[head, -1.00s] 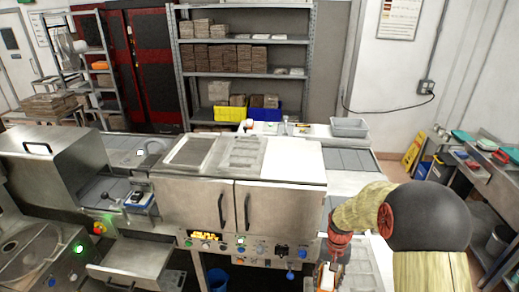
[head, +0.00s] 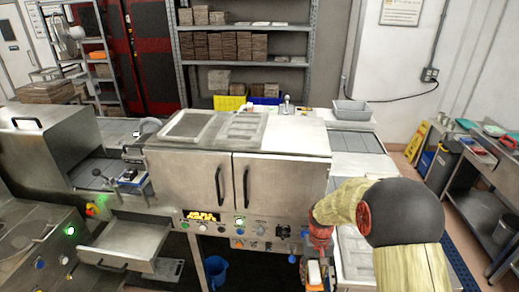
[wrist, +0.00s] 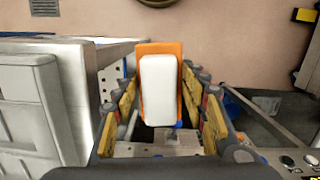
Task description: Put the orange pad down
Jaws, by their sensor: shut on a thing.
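The orange pad (wrist: 174,48) is in the wrist view, between the fingers of my gripper (wrist: 160,88). It is a flat orange piece with a rounded white block on its near face. My gripper is shut on it, with a finger along each side. In the head view the pad's white part (head: 314,272) shows low in the picture, below my gripper (head: 317,258), in front of the machine's right end. The pad's lower end is hidden in the wrist view.
The steel machine (head: 205,185) with a control panel stands left of my arm. A counter with pale mould trays (head: 352,250) lies beside my arm. Pale mould pieces (wrist: 30,100) fill the left of the wrist view. A blue bucket (head: 216,270) stands under the machine.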

